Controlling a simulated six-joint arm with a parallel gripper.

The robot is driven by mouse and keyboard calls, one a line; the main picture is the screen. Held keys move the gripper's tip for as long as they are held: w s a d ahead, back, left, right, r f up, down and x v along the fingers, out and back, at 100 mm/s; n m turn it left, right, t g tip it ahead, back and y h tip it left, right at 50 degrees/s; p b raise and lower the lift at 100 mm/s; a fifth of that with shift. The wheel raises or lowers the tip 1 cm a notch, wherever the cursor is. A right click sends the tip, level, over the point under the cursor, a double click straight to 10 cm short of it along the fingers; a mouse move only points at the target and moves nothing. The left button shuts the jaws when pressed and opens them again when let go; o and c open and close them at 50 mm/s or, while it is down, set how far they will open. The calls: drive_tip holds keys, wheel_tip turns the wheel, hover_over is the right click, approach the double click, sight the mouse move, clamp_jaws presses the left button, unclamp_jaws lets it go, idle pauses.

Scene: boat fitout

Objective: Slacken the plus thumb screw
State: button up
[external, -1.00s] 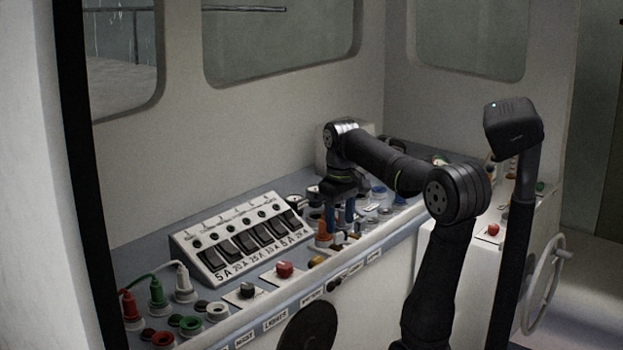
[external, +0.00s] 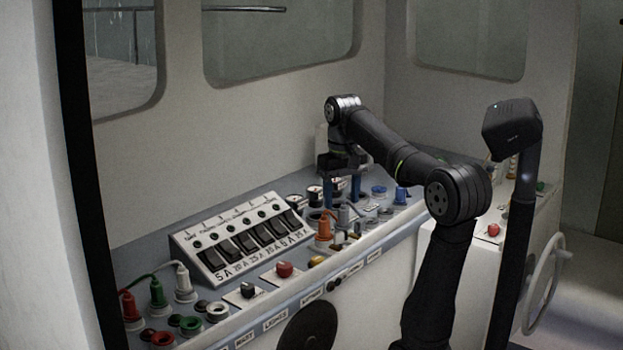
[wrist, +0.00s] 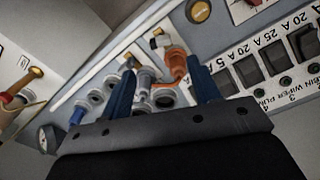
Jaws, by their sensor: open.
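My gripper (external: 342,200) has two blue fingers, parted and empty, above the middle of the console. In the wrist view the fingers (wrist: 163,78) stand either side of a grey plug (wrist: 146,78) and an orange plug (wrist: 178,66). The orange plug (external: 323,230) also shows just below the gripper in the external view. A brass-coloured fitting (wrist: 160,40) lies beyond the fingertips. Another brass screw-like piece (wrist: 24,80) stands at the wrist view's left edge. I cannot read a plus mark, so I cannot tell which piece is the plus thumb screw.
A sloped switch panel (external: 240,245) stands left of the gripper. Blue knobs (external: 402,195) stand to the right. Small brass posts (external: 513,167) show on the right-hand white unit. The wall rises behind the console.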

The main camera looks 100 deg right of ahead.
sight(341, 233)
wheel_tip(341, 233, down, 9)
drive_tip(key=shift+f, duration=0.2)
drive_tip(key=c, duration=1)
drive_tip(key=shift+n, duration=2.3)
drive_tip(key=o, duration=1)
drive_tip(key=shift+r, duration=0.15)
wheel_tip(341, 233, up, 17)
